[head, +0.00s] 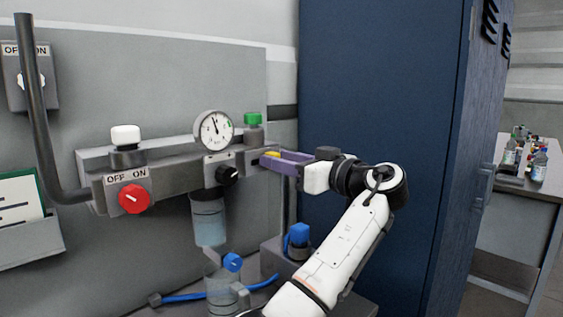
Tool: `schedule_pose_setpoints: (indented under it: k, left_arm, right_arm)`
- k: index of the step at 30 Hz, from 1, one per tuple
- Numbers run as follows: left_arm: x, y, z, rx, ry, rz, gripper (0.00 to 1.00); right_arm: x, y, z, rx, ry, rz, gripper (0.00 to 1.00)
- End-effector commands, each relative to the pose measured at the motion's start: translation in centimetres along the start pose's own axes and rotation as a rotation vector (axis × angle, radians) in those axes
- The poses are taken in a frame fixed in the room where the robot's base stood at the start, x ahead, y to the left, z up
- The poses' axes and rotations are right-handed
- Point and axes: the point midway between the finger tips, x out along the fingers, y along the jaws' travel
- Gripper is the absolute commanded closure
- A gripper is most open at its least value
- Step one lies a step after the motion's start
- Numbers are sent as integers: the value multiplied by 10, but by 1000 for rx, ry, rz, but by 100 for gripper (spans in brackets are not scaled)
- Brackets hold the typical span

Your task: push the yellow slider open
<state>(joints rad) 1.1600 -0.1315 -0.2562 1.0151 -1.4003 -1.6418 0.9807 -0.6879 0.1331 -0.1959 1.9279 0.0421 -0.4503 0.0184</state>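The yellow slider (272,154) is a small yellow piece at the right end of the grey pipe assembly, just under the green-capped fitting. How far the slider stands open cannot be made out.
On the assembly are a red knob (135,199), a pressure gauge (214,130), a black knob (229,174) and a green cap (253,118). A table with bottles is far right.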

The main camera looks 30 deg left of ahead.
Motion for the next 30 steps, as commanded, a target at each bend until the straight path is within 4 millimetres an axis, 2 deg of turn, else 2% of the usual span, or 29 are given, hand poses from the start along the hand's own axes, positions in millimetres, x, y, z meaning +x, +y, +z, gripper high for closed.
schedule_pose_setpoints:
  k: [7, 10, 17, 22, 27, 30]
  left_arm:
    - [-1, -1, 1, 1, -1, -2, 62]
    - [-8, 0, 2, 1, -1, -1, 62]
    - [-50, 0, 2, 0, -1, 2, 62]
    - [-81, 0, 2, 0, -1, 1, 62]
    - [-99, 0, 1, 0, 0, -1, 62]
    - [-103, 0, 0, 0, 0, -1, 62]
  right_arm:
    - [1, 0, 2, 0, -3, 0, 49]
    - [2, 0, 3, -1, -3, 0, 49]
    - [8, 0, 8, -4, -3, -1, 49]
    - [10, -2, 3, -7, 8, -4, 49]
    - [11, -3, 4, -9, 6, -8, 49]
    - [11, -4, 5, -10, 3, -9, 49]
